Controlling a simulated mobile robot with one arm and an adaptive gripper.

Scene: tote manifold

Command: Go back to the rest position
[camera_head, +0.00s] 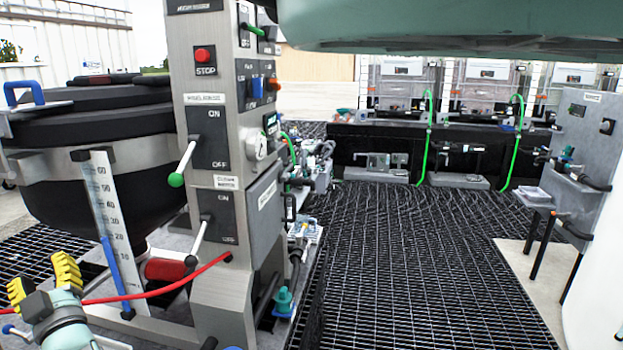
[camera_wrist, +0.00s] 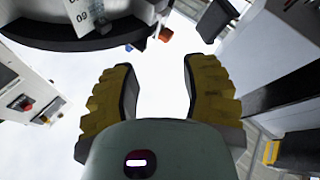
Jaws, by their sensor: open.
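My gripper (camera_head: 42,276) shows at the lower left of the head view, its two yellow ribbed fingers pointing up and spread apart. It is beside the front of the dark round tank, left of the scale with the blue bar. In the wrist view my gripper (camera_wrist: 158,72) is open, with nothing between the fingers. It seems to touch nothing, though the exact gap to the tank is hard to tell.
The control column (camera_head: 215,130) with switches and a red stop button stands right of the tank (camera_head: 90,125). A red hose (camera_head: 165,290) crosses near my gripper. The grated floor (camera_head: 410,260) is clear to the right, before the bench (camera_head: 345,145). A grey cabinet (camera_head: 585,130) stands at right.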

